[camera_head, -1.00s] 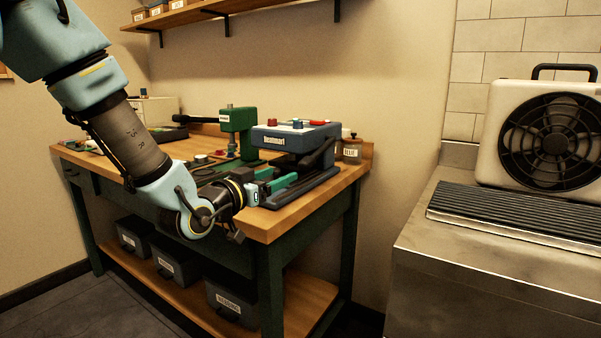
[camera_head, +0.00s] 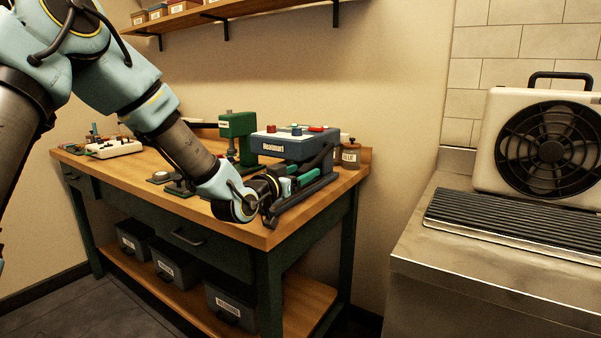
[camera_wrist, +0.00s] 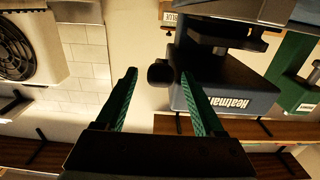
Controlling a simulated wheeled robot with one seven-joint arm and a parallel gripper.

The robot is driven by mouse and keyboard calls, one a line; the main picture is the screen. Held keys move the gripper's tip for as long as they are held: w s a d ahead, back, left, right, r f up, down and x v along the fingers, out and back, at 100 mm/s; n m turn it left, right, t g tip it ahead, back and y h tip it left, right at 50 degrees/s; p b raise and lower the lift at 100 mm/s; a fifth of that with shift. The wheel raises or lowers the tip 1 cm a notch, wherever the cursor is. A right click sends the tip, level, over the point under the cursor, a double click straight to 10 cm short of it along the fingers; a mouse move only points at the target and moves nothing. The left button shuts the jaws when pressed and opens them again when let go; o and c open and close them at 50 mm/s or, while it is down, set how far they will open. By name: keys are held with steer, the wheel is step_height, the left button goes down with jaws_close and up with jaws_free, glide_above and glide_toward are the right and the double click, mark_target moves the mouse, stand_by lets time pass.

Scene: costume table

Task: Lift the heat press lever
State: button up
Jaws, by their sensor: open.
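The heat press (camera_head: 290,148) has a blue-grey top with a "Heatmart" label, and stands at the right end of the wooden table. It shows rotated in the wrist view (camera_wrist: 236,92). A black rounded knob (camera_wrist: 160,73), which looks like the lever's end, appears between my fingertips in the wrist view. A dark lever arm (camera_head: 322,158) runs along the press's right side in the head view. My gripper (camera_head: 304,178) has green fingers, is open, and is at the press's front. Whether the fingers touch the knob cannot be told.
A green press (camera_head: 238,128) stands left of the heat press. A labelled jar (camera_head: 350,154) is behind it to the right. A white device (camera_head: 114,148) lies at the table's left. A fan unit (camera_head: 540,140) stands on the metal counter at right.

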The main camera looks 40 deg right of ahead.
jaws_close()
stand_by(0.4)
stand_by(0.9)
